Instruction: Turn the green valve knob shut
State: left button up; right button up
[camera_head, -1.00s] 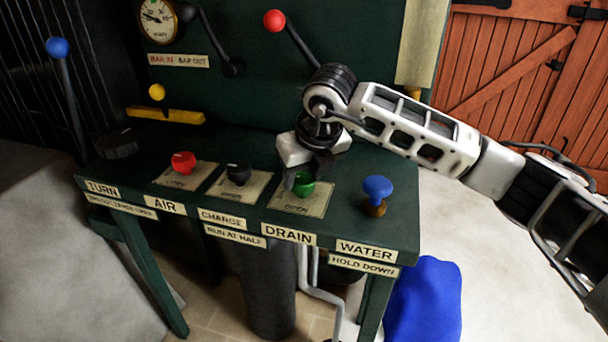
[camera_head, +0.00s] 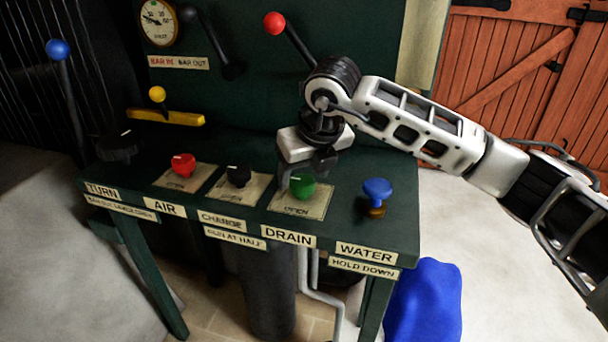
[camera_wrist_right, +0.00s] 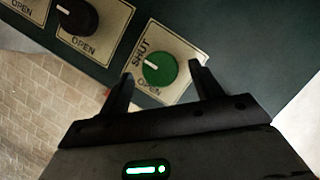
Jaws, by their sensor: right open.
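The green valve knob (camera_head: 302,187) sits on a cream plate on the sloped green desk, above the DRAIN label. In the right wrist view the green knob (camera_wrist_right: 160,70) has a white pointer line toward the left, close to the word SHUT on its plate; OPEN is printed at the lower edge. My right gripper (camera_head: 306,168) is just above and behind the knob, partly hidden by its own wrist. In the wrist view its two fingers (camera_wrist_right: 162,78) stand apart, one to each side of the knob, with nothing held. My left gripper is not in view.
A black knob (camera_head: 239,175) and red knob (camera_head: 183,165) are to the left; a blue plunger (camera_head: 376,193) is close on the right. A red-ball lever (camera_head: 275,22) and pressure gauge (camera_head: 159,20) are on the back panel. A yellow lever (camera_head: 157,94) is at left.

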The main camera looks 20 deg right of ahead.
jog(key=a+v, duration=0.1)
jog(key=v, duration=1.3)
jog(key=shift+d+r+p, duration=0.2)
jog(key=shift+d+p, duration=0.2)
jog(key=shift+d, duration=0.05)
jog(key=shift+s, duration=0.1)
